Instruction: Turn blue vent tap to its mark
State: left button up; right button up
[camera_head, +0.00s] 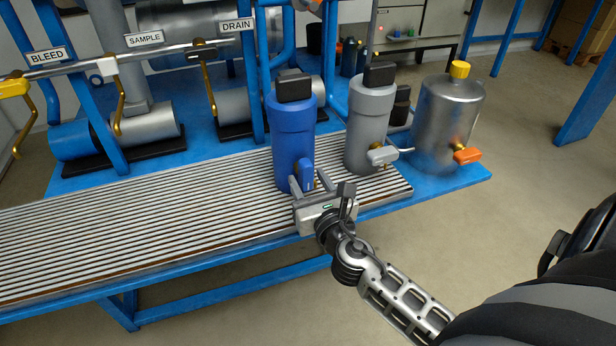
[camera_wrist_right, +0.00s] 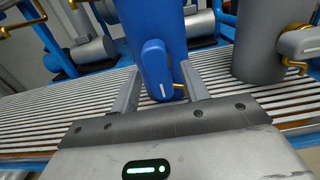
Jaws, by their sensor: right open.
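The blue vent tap (camera_head: 306,174) is a blue lever on the front of a blue cylinder (camera_head: 293,140) near the table's right part. In the right wrist view the tap (camera_wrist_right: 155,66) stands about upright, with a white line at its lower end and a bit of brass beside it. My right gripper (camera_head: 321,188) is open at the tap. In the wrist view its two fingers (camera_wrist_right: 160,88) lie either side of the tap's lower end, apart from it as far as I can see. The tap's mark cannot be made out. My left gripper is not in view.
A grey cylinder (camera_head: 369,125) with a grey tap (camera_head: 383,156) stands close on the right. Beyond it is a metal tank (camera_head: 447,120) with an orange tap (camera_head: 467,156). The ribbed table top (camera_head: 130,215) is clear to the left. Labelled pipes and brass handles are behind.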

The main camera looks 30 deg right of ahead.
jog(key=shift+w+d, duration=0.1)
jog(key=shift+w, duration=0.35)
jog(key=shift+c, duration=0.3)
jog(key=c, duration=0.9)
